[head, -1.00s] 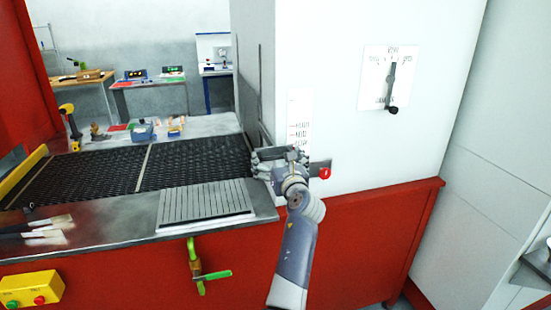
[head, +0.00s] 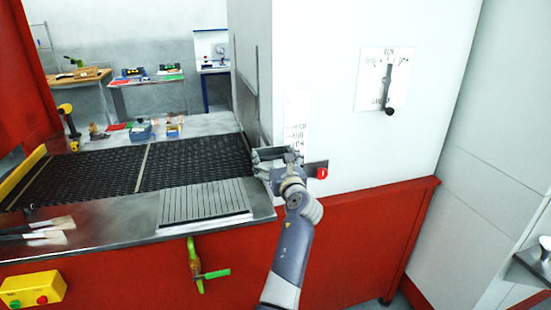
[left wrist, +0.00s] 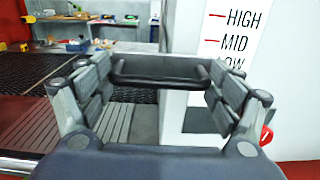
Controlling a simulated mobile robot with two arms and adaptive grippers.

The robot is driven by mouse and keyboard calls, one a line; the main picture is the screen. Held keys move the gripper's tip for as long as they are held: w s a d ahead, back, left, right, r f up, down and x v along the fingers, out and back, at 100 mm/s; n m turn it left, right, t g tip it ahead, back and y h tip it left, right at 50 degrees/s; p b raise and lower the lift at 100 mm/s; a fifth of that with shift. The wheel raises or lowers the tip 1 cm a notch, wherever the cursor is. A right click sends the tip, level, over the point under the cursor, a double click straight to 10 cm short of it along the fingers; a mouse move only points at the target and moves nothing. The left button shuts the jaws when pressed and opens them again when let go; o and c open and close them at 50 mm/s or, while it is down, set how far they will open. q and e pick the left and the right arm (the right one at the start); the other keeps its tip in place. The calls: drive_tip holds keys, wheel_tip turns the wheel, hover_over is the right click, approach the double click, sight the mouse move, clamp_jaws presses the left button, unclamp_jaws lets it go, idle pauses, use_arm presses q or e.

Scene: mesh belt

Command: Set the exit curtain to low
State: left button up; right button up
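The height scale (left wrist: 232,40) on the white housing (left wrist: 185,105) reads HIGH, MID and a partly hidden LOW in the left wrist view; it also shows in the head view (head: 298,120). A dark bar handle (left wrist: 160,82) sits just below the LOW mark level, at the housing's corner by the belt exit. My left gripper (head: 272,155) is at this handle. In the left wrist view its fingers (left wrist: 160,90) are spread wide, one on each side of the handle; I cannot tell whether they touch it. My right gripper is out of view.
A red knob (head: 322,173) on a dark plate is close right of my gripper. A dial with a black lever (head: 388,90) is higher on the housing. The mesh belt (head: 190,163) and a slatted plate (head: 203,200) lie to the left. A green-handled valve (head: 208,274) is below.

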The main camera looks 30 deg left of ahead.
use_arm(q)
drive_tip(key=shift+o, duration=0.6)
drive_tip(key=shift+a+r, duration=0.2)
drive_tip(key=shift+r, duration=0.15)
drive_tip(key=shift+a+f, duration=0.1)
drive_tip(key=shift+a, duration=0.15)
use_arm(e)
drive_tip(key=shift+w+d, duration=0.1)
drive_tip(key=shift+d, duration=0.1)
use_arm(q)
drive_tip(key=shift+w+d, duration=0.1)
drive_tip(key=shift+d, duration=0.1)
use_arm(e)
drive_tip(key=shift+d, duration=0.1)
use_arm(q)
wheel_tip(320, 180, up, 10)
drive_tip(key=shift+r, duration=0.1)
